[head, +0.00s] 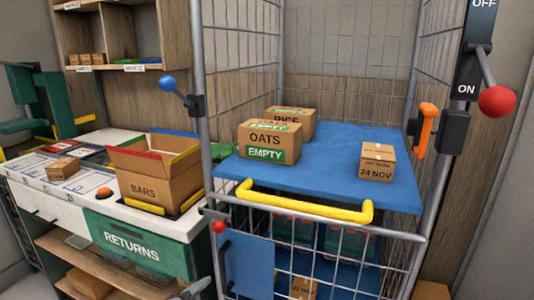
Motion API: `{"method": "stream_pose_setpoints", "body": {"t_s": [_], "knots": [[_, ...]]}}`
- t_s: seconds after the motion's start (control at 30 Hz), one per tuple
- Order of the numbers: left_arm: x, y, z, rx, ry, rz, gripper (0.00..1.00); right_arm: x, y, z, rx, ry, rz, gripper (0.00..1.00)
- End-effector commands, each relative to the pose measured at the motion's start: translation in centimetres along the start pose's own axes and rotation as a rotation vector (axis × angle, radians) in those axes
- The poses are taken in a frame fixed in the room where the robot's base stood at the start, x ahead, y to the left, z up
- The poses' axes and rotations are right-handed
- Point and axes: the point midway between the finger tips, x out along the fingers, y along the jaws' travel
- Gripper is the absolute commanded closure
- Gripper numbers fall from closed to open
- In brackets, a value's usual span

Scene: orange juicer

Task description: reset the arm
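A small grey shape (193,290) pokes in at the bottom edge, left of the wire cage cart. It looks like the tip of my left gripper, but too little shows to tell whether it is open or holds anything. My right gripper is not in view. An OATS box (270,139) marked EMPTY, a RICE box (298,116) behind it and a small box marked 24 NOV (377,162) rest on the cart's blue shelf (335,150). A yellow bar handle (305,202) crosses the front of the shelf.
An open BARS box (155,180) stands on the white counter (60,200) above a green RETURNS panel (135,245). A red-knobbed ON/OFF lever (496,101), an orange handle (427,118) and a blue-knobbed lever (168,84) stick out around the cage. Wooden shelves (130,40) stand behind.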

Motion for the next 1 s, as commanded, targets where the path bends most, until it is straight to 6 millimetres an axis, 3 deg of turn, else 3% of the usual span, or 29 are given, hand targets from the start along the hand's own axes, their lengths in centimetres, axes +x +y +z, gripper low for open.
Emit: {"method": "stream_pose_setpoints", "body": {"t_s": [0.03, 0.1, 0.27, 0.5, 0.7, 1.0], "knots": [[-0.7, 2.1, 0.8, -0.095, -0.015, 0.02, 0.42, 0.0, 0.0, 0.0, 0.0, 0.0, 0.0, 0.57], [-1.8, 4.2, 1.7, -0.216, -0.035, 0.034, 0.42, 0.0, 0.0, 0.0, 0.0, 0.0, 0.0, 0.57], [-4.7, 9.1, 4.4, -0.488, -0.109, 0.054, 0.42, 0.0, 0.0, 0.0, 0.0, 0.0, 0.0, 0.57], [-10.7, 15.8, 8.7, -0.845, -0.268, 0.04, 0.42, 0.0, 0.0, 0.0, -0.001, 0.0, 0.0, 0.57], [-14.6, 19.0, 11.0, -1.012, -0.368, 0.011, 0.42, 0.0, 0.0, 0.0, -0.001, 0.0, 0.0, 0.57], [-15.6, 19.7, 11.6, -1.048, -0.393, 0.001, 0.42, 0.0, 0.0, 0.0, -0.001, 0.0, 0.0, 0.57]]}}
